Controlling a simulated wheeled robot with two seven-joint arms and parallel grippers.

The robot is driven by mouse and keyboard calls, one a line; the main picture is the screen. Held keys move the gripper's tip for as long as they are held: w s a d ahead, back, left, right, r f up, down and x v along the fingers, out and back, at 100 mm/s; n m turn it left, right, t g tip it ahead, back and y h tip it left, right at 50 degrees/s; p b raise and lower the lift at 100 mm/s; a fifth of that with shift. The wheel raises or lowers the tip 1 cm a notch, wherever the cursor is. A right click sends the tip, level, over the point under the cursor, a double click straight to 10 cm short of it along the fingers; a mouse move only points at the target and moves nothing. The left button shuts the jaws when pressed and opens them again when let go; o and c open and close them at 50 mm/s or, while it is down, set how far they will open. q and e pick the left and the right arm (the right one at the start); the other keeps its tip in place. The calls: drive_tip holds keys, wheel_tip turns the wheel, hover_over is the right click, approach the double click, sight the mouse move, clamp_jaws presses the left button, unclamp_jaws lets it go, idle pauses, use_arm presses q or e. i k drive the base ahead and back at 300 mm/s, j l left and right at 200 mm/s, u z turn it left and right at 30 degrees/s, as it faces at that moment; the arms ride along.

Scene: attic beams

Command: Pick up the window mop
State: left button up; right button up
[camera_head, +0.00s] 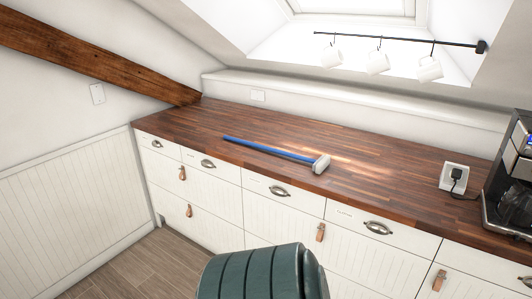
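The window mop (272,149) lies flat on the wooden countertop (395,175). Its thin blue handle points to the left and away, and its pale grey-white head (321,164) is at the right end, close to the counter's front edge. Nothing touches the mop apart from the counter. Neither of my grippers shows in the head view.
A coffee machine (514,180) stands at the counter's right end, beside a white socket with a black plug (455,176). White mugs (377,63) hang from a rail. A sloping beam (90,52) crosses the left wall. A dark green ribbed object (262,274) is at the bottom front.

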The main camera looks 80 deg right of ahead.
sight(319, 165)
drive_tip(key=z, duration=2.85)
drive_tip(key=i, duration=1.2)
drive_tip(key=u, duration=1.15)
